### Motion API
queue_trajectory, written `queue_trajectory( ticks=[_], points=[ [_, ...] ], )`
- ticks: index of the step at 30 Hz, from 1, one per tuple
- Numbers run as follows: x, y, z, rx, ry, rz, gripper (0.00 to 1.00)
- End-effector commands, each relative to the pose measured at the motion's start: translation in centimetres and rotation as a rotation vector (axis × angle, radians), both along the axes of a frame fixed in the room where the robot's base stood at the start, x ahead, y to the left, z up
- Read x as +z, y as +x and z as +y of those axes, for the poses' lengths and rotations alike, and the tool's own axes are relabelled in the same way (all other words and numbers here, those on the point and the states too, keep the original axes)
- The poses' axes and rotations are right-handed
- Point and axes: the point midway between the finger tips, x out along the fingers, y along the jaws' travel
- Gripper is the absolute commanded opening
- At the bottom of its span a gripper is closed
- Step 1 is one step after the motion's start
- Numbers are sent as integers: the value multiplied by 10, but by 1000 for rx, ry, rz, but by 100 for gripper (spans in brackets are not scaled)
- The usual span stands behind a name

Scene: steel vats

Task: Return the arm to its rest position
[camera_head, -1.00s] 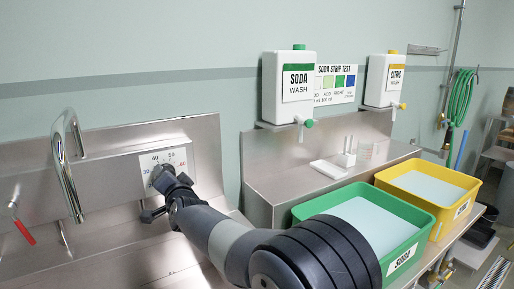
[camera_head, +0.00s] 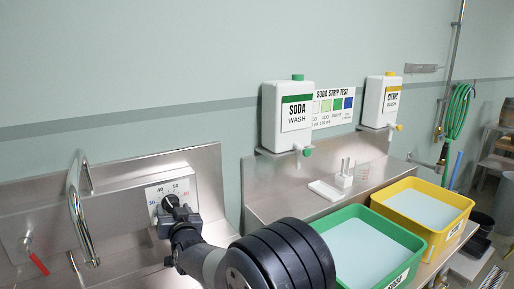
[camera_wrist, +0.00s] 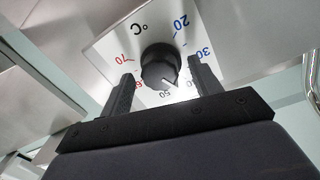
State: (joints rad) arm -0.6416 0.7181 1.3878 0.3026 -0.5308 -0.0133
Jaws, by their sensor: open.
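My gripper (camera_wrist: 160,92) is open in the wrist view, its two black fingers apart on either side of a black dial knob (camera_wrist: 160,68). I cannot tell whether the fingers touch the knob. The knob sits on a white temperature plate (camera_wrist: 104,42) marked in °C with red and blue numbers. In the head view, my arm reaches up to the plate (camera_head: 155,191) on the steel backsplash, and its end covers part of the plate. The knob's white pointer is near 50 in the wrist view.
A curved steel tap (camera_head: 75,215) and a red-handled lever (camera_head: 38,263) stand left of my arm. A green SODA tub (camera_head: 400,232) and a yellow tub (camera_head: 436,236) hold pale liquid on the right. SODA (camera_head: 285,140) and CITRIC (camera_head: 376,112) wash bottles hang on the wall.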

Motion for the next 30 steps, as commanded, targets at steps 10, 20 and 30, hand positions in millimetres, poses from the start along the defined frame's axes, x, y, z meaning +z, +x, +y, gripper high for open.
queue_trajectory(
  ticks=[10,20,30],
  points=[
    [3,0,0,0,-153,-90,60],
    [0,0,0,1,-236,-143,60],
    [-1,0,0,1,-244,-150,60]
  ],
)
